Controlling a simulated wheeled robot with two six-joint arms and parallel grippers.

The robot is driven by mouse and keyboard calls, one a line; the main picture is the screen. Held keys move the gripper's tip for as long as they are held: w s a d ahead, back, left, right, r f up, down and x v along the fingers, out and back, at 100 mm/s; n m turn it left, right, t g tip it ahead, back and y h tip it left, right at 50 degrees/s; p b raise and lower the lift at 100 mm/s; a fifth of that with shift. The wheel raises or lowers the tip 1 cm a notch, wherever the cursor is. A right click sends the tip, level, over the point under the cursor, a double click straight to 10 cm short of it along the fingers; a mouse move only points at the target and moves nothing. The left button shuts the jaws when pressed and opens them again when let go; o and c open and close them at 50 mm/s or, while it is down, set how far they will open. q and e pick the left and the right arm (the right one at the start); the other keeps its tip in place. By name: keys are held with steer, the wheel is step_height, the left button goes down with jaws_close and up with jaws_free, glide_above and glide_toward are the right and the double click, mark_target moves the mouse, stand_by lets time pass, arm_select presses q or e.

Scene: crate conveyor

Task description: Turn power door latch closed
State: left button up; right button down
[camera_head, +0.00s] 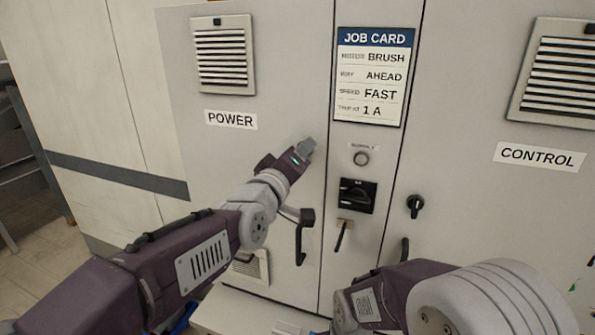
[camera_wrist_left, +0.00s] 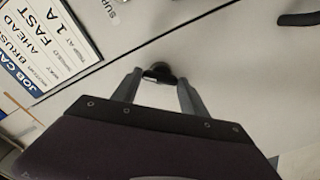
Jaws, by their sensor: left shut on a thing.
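The power door (camera_head: 240,165) is the light grey panel under the POWER label (camera_head: 231,120). Its black latch (camera_wrist_left: 158,72) shows in the left wrist view between my two grey fingers. In the head view the latch is hidden behind my left gripper (camera_head: 306,147), which reaches up to the door's right side. My left gripper is shut on the latch, and it also shows in the left wrist view (camera_wrist_left: 157,84). How far the latch is turned is hard to tell. My right arm crosses the bottom right, and its fingertips are not visible.
A black pull handle (camera_head: 301,236) sticks out of the power door below my left wrist. A black rotary switch (camera_head: 357,195) and a small lever (camera_head: 340,236) are to the right. The control door (camera_head: 490,210) has its own black latch (camera_head: 415,204).

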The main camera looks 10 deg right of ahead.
arm_select(q)
steer(key=shift+n+b, duration=1.9)
steer(key=shift+n, duration=1.8)
steer(key=o, duration=1.3)
steer(key=shift+o, duration=0.4)
steer(key=shift+w+d, duration=0.1)
steer(key=v, duration=0.9)
steer(key=shift+b, duration=0.35)
